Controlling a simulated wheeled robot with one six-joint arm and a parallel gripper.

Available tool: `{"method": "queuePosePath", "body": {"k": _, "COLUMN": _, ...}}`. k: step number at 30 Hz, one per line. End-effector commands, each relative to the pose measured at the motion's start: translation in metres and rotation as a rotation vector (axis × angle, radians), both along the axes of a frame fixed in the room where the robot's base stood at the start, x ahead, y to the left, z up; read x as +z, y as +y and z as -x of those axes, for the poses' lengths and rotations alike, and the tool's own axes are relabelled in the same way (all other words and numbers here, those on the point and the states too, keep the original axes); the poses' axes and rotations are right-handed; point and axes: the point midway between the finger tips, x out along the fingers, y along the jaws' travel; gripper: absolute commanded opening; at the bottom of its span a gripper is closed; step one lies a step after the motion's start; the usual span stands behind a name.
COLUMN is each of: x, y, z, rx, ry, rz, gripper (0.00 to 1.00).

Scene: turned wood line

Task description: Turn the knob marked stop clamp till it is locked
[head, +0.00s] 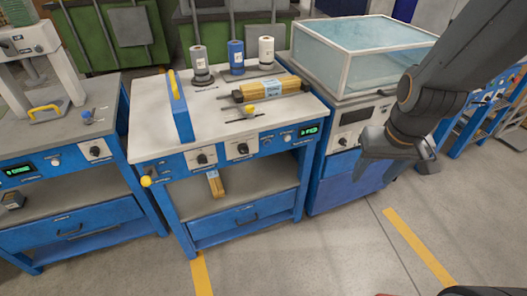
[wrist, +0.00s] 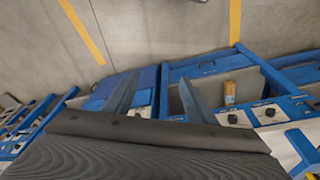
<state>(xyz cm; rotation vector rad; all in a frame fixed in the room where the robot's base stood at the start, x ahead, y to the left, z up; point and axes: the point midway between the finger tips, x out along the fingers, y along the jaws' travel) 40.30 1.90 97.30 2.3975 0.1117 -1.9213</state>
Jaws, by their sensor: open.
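The middle blue bench front has two black knobs on white plates, a left knob (head: 202,159) and a right knob (head: 242,149). Their labels are too small to read, so I cannot tell which is marked stop clamp, or how it is set. Two dark knobs on pale plates also show in the wrist view, one (wrist: 233,118) nearer the fingers and one (wrist: 270,112) further right. My gripper (head: 400,160) is open and empty, right of the bench and in front of the glass-topped machine. Its two fingers (wrist: 158,98) show apart in the wrist view.
A yellow ball-ended handle (head: 146,181) sticks out at the bench's left corner. The glass-topped machine (head: 345,115) stands close on the bench's right. Another blue bench (head: 60,150) stands left. The floor (head: 320,255) in front is clear, with yellow lines.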

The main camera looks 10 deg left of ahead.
Motion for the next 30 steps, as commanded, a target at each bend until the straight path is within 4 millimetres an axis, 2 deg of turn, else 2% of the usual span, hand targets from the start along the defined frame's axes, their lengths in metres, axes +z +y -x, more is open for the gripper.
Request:
{"method": "queuePosePath", "body": {"k": 1, "x": -0.022, "y": 0.012, "z": -0.018, "rx": 0.056, "ry": -0.041, "rz": 0.003, "gripper": 0.51}}
{"method": "queuePosePath", "body": {"k": 5, "x": -0.066, "y": 0.054, "z": -0.074, "rx": 0.243, "ry": -0.221, "rz": 0.025, "gripper": 0.51}}
{"method": "queuePosePath", "body": {"k": 9, "x": -0.107, "y": 0.107, "z": -0.127, "rx": 0.445, "ry": -0.441, "rz": 0.065, "gripper": 0.51}}
{"method": "queuePosePath", "body": {"k": 12, "x": -0.132, "y": 0.148, "z": -0.155, "rx": 0.581, "ry": -0.602, "rz": 0.103, "gripper": 0.51}}
{"method": "queuePosePath", "body": {"k": 15, "x": -0.153, "y": 0.188, "z": -0.173, "rx": 0.702, "ry": -0.767, "rz": 0.15, "gripper": 0.51}}
{"method": "queuePosePath", "body": {"k": 19, "x": -0.176, "y": 0.239, "z": -0.182, "rx": 0.845, "ry": -0.986, "rz": 0.222, "gripper": 0.51}}
{"method": "queuePosePath", "body": {"k": 24, "x": -0.194, "y": 0.29, "z": -0.172, "rx": 0.974, "ry": -1.244, "rz": 0.32, "gripper": 0.51}}
{"method": "queuePosePath", "body": {"k": 30, "x": -0.201, "y": 0.318, "z": -0.154, "rx": 1.036, "ry": -1.431, "rz": 0.4, "gripper": 0.51}}
